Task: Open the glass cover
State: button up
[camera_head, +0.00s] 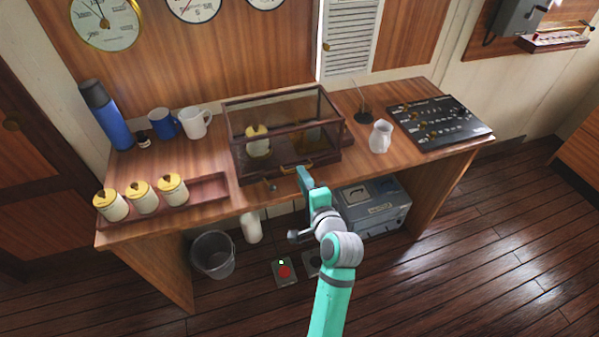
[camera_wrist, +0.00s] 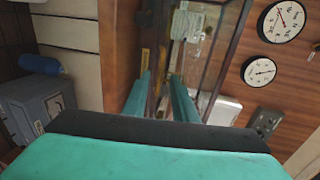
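The glass cover (camera_head: 290,103) is a box of clear panes in a dark wooden frame, and it looks closed on its base on the desk. A yellow-lidded jar (camera_head: 257,141) shows inside it. A brass handle (camera_head: 297,166) is on its lower front edge. My gripper (camera_head: 304,179) is just in front of that edge, close to the handle. In the wrist view, the two teal fingers (camera_wrist: 162,98) are apart, with a brass-coloured strip partly visible between their tips. I cannot tell whether they touch it. The cover's frame (camera_wrist: 226,58) also shows there.
Left of the case are a tray (camera_head: 208,189) with several yellow-lidded jars, two mugs (camera_head: 194,122) and a blue flask (camera_head: 106,116). A white pitcher (camera_head: 380,137) and a black control panel (camera_head: 440,122) stand right. A grey box (camera_head: 374,207) and a bin (camera_head: 213,254) are below.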

jog(key=shift+x, duration=1.8)
jog(key=shift+w, duration=0.1)
grip_shut()
jog(key=shift+a, duration=0.1)
jog(key=shift+a, duration=0.2)
